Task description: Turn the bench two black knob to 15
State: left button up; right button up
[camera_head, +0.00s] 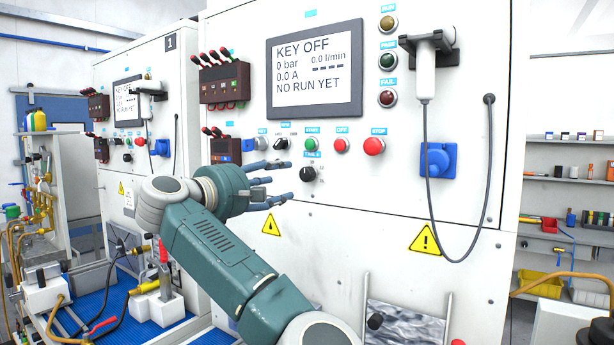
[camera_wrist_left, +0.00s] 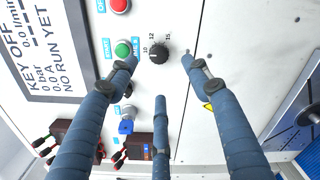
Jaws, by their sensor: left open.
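The black knob (camera_head: 308,174) is on the white front panel of the nearer bench, below the green button. In the left wrist view the knob (camera_wrist_left: 158,53) has the numbers 10, 12 and 15 printed around it. Its exact pointer setting is too small to read surely. My left gripper (camera_head: 289,182) is open in front of the panel, with its fingertips just left of the knob in the head view. In the left wrist view its blue-grey fingers (camera_wrist_left: 160,70) are spread around the knob's place, apart from it. My right gripper is not in view.
The display (camera_head: 315,68) reads KEY OFF and NO RUN YET. Green (camera_head: 312,145) and red buttons (camera_head: 374,146) sit above the knob. A blue socket (camera_head: 438,160) and hanging cable are to the right. A bench marked 1 (camera_head: 170,43) stands at left.

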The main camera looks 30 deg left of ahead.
aim_at(305, 175)
pick_arm(q)
jog(key=w+p, duration=0.1)
jog(key=w, duration=0.2)
jog(key=w+p, duration=0.2)
jog(key=w, duration=0.1)
jog(key=w+d+p, duration=0.1)
jog(key=w, duration=0.2)
jog(key=shift+d+r+p, duration=0.1)
jog(key=shift+r+p, duration=0.05)
jog(key=shift+p, duration=0.2)
jog(key=shift+w, duration=0.55)
jog(key=shift+w, duration=0.1)
jog(key=c, duration=1.1)
jog(key=o, duration=1.1)
